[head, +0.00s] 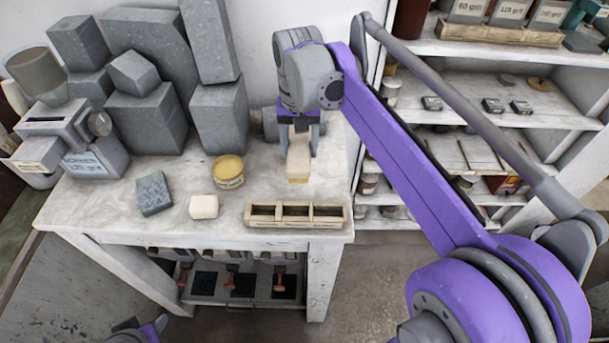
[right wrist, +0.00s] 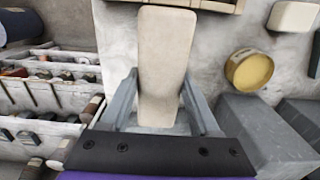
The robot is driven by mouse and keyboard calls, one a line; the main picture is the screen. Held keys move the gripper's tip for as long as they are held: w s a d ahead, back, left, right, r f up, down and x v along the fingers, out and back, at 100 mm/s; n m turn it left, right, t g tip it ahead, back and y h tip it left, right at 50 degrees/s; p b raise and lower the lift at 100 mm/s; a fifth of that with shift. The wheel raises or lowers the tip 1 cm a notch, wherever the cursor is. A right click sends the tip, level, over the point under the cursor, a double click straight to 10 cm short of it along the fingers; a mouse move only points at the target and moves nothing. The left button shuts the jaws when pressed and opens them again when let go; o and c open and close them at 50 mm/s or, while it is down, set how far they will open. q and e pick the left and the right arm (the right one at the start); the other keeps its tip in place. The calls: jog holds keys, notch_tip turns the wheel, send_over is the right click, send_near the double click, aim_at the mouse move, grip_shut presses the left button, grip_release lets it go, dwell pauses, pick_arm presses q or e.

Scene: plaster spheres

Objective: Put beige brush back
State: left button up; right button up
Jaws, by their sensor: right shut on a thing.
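The beige brush (head: 299,163) is a long pale block with a yellowish lower end, between the fingers of my right gripper (head: 299,150) in the head view. That gripper points down over the back right of the table and is shut on the brush. In the right wrist view the brush (right wrist: 164,55) stretches forward between both grey fingers. I cannot tell whether its end touches the table. A wooden tray (head: 250,222) with three compartments lies in front of the brush, at the table's front right edge. My left gripper does not show clearly; only a bit of arm is at the bottom edge.
A yellow tin (head: 228,172), a white block (head: 203,207) and a grey-blue block (head: 154,193) stand left of the tray. Large grey stone blocks (head: 220,115) fill the back left. Shelves (head: 480,147) with tins and tools stand to the right, beyond a floor gap.

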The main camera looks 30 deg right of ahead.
aim_at(299, 144)
notch_tip(299, 144, down, 3)
jog(key=shift+a+f, duration=0.1)
jog(key=shift+f, duration=2.35)
jog(key=shift+f, duration=0.1)
jog(key=o, duration=0.7)
jog(key=shift+f+b, duration=0.1)
jog(key=shift+b, duration=0.2)
jog(key=o, duration=0.5)
jog(key=shift+r, duration=0.25)
notch_tip(299, 144, up, 12)
jog(key=shift+p, duration=0.55)
